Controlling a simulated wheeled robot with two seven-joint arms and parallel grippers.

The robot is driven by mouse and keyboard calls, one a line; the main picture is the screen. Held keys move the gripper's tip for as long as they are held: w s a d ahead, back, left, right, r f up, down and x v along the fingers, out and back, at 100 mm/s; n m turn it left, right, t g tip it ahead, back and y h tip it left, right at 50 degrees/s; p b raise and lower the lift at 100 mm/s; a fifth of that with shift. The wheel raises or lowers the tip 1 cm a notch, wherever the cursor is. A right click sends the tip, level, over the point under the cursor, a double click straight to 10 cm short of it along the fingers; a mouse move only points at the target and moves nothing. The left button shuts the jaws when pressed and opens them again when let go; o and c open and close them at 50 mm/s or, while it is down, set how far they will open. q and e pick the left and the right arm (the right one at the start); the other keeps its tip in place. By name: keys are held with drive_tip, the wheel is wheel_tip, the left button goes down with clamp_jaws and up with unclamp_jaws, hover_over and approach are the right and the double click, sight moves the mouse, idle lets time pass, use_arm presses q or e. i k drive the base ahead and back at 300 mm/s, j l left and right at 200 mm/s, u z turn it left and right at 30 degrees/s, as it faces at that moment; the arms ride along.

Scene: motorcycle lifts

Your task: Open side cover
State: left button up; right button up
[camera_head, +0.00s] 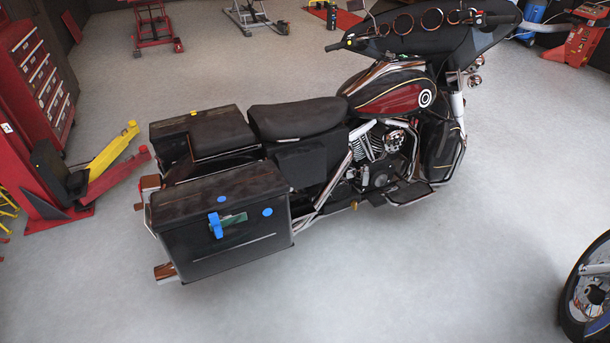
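A black and dark red motorcycle (392,97) stands upright in the middle of the floor, its front toward the upper right. A black side case (245,245) hangs at its rear on the near side. The lid (190,203) of this case lies flat and looks shut. A blue latch (216,226) sits on the case's outer face, beside a green patch (235,219) and below and left of a round blue mark (267,212). Another blue mark (221,199) is on the lid. Neither of my grippers is in view.
A second case (180,124) is on the motorcycle's far side. A red lift with a yellow arm (115,150) stands close on the left, before a red tool cabinet (38,75). A wheel (587,300) is at the lower right. The floor (400,270) in front is clear.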

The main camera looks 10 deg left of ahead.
sight(304, 166)
drive_tip(key=i+l, duration=0.2)
drive_tip(key=i, duration=0.2)
drive_tip(key=i+l, duration=0.25)
drive_tip(key=i, duration=0.15)
